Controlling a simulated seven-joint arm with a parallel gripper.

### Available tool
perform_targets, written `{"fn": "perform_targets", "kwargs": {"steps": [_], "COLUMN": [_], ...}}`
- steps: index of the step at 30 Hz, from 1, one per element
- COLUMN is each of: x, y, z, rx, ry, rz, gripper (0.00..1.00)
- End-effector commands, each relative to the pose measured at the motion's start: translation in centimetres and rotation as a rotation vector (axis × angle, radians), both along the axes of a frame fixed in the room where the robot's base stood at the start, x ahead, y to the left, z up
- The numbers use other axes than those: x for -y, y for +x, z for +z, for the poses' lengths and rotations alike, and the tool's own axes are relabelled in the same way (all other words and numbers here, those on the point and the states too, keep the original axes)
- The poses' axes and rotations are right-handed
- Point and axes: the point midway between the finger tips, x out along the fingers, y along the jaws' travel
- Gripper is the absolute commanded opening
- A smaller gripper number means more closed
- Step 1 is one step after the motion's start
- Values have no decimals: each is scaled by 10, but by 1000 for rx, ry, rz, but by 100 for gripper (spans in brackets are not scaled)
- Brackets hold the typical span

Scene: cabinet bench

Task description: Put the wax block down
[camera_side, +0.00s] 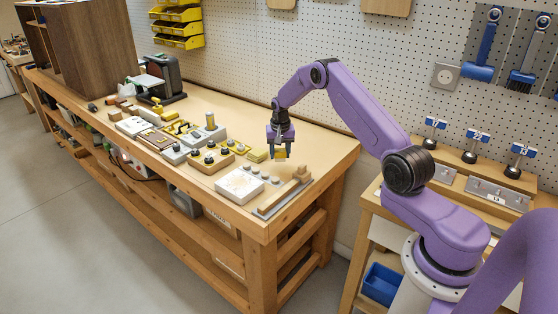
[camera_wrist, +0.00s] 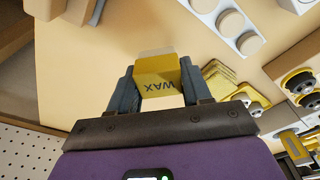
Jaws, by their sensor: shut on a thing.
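The wax block is a small yellow block marked "WAX", seen in the wrist view (camera_wrist: 158,78) between my two fingers. In the side view the wax block (camera_side: 280,154) shows as a small yellow piece at the fingertips. My gripper (camera_side: 280,148) is shut on it, with a finger on each side; the gripper also shows in the wrist view (camera_wrist: 158,88). It hangs over the right part of the wooden bench (camera_side: 318,146). The block appears to be held above the bench top, but the exact gap is hard to tell.
A white tray with round pads (camera_side: 240,184) lies in front of my gripper. A yellow piece (camera_side: 257,155) and a wooden holder with dark knobs (camera_side: 212,160) are to the left. A stepped wooden piece (camera_side: 285,195) lies at the front right edge. Bare bench top lies behind and right.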

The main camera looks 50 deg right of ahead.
Motion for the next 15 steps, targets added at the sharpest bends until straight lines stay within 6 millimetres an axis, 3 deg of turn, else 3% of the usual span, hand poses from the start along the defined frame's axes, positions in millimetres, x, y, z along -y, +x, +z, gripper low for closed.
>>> {"fn": "perform_targets", "kwargs": {"steps": [8,15], "x": [3,2], "y": [7,6], "z": [-10,-38], "rx": [0,0], "ry": [0,-1], "rz": [0,0], "gripper": [0,0]}}
